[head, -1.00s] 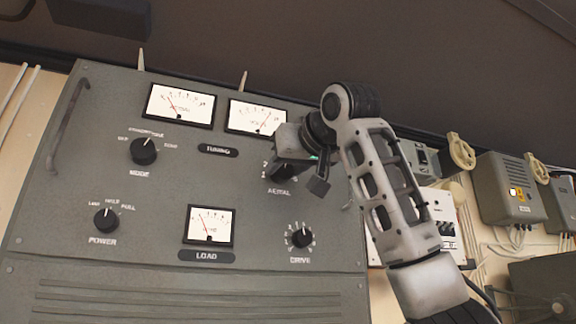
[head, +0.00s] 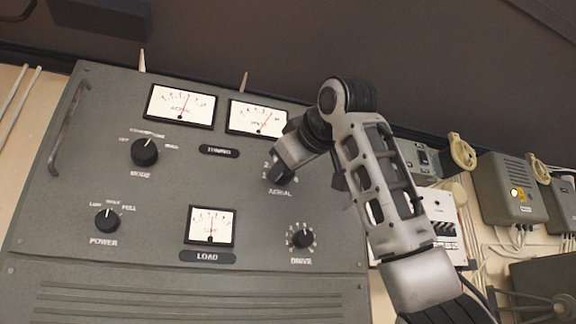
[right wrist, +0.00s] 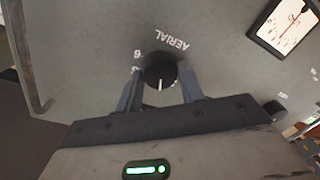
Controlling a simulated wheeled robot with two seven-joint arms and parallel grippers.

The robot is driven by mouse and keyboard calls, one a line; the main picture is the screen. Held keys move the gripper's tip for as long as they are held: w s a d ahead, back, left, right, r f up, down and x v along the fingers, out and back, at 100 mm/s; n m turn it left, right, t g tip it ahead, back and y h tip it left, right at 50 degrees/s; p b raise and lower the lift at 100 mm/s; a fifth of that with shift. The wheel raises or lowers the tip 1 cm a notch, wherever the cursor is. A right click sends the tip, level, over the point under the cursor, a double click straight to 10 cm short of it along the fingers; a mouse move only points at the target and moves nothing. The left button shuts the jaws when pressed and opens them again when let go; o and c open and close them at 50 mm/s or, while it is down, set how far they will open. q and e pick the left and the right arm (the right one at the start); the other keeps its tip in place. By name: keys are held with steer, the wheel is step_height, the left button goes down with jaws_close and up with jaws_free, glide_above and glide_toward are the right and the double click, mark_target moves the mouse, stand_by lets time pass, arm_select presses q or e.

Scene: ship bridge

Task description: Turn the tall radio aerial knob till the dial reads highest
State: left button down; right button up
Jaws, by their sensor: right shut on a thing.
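The black aerial knob (right wrist: 160,72) sits between the two fingers of my right gripper (right wrist: 160,88) in the right wrist view, with "AERIAL" printed beside it. The gripper is shut on the knob. In the head view my right gripper (head: 281,168) covers most of the knob. My left gripper is not in view.
The grey radio panel (head: 110,180) also bears the mode knob (head: 144,152), power knob (head: 107,219) and drive knob (head: 300,237). A handle (head: 66,125) is at its left edge. Grey boxes (head: 508,188) and cables are on the wall at right.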

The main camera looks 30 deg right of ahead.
steer(key=o, duration=1)
steer(key=shift+c, duration=0.2)
arm_select(q)
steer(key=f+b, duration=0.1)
steer(key=b, duration=0.1)
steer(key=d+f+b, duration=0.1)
steer(key=b, duration=0.1)
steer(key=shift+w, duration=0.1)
arm_select(e)
steer(key=s+a, duration=0.2)
steer(key=s, duration=1.3)
steer(key=shift+s+a+r, duration=0.4)
steer(key=shift+r, duration=0.05)
